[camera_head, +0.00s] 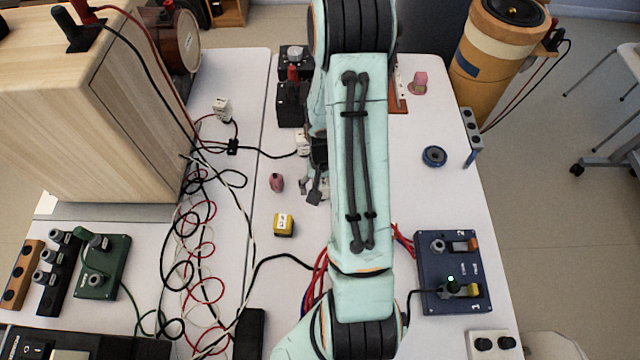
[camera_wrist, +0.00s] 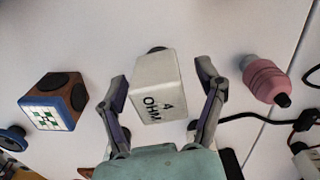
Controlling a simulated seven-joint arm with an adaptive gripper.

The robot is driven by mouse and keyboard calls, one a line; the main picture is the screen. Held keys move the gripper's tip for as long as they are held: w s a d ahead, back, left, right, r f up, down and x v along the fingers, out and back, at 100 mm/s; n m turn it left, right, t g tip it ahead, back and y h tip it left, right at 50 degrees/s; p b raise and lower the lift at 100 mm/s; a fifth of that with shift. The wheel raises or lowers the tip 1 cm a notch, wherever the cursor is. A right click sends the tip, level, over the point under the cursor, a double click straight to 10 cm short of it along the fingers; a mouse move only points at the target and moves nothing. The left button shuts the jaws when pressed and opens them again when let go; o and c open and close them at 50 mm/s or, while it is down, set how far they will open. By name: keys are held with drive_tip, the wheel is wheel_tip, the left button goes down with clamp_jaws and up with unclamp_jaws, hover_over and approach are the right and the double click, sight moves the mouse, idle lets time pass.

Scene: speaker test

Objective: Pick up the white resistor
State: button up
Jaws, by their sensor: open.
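The white resistor (camera_wrist: 158,92), a block marked "4 OHM", stands between the fingers of my gripper (camera_wrist: 160,76) in the wrist view. The fingers are open, one on each side of it.
A pink ribbed part (camera_wrist: 266,80) lies right of the resistor, and a brown-and-blue block (camera_wrist: 54,101) left of it. A yellow block (camera_head: 283,226) stands nearby. Cables (camera_head: 190,230) tangle left of the gripper. A wooden speaker box (camera_head: 95,110) stands at the left.

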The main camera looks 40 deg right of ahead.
drive_tip(key=shift+f, duration=0.1)
clamp_jaws()
idle(0.3)
wheel_tip(320, 180, up, 9)
drive_tip(key=shift+r, duration=0.55)
